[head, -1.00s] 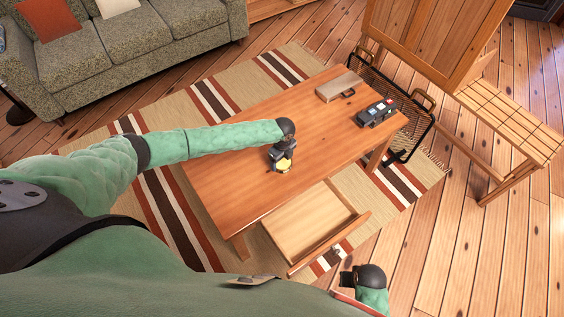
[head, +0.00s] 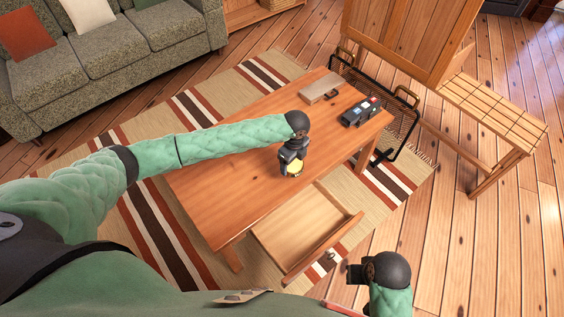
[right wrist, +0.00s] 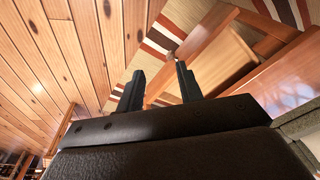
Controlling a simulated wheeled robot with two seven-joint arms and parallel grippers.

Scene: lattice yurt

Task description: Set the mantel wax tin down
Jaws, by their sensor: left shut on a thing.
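A small round yellow tin (head: 294,170), which I take to be the mantel wax tin, is in the head view near the front edge of the wooden table (head: 215,205). My left gripper (head: 293,163) is shut on it, over the tabletop beside the open drawer. The gripper hides part of the tin, and I cannot tell whether the tin touches the table. My right gripper (right wrist: 160,85) is open and empty in the right wrist view. In the head view it is at the lower right, clear of the table.
The table's drawer (head: 300,225) is pulled out and looks empty. A wooden box (head: 319,88) and a dark case with several small items (head: 361,112) stand at the table's far right end. A black wire rack (head: 395,105) is beyond them. The left tabletop is clear.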

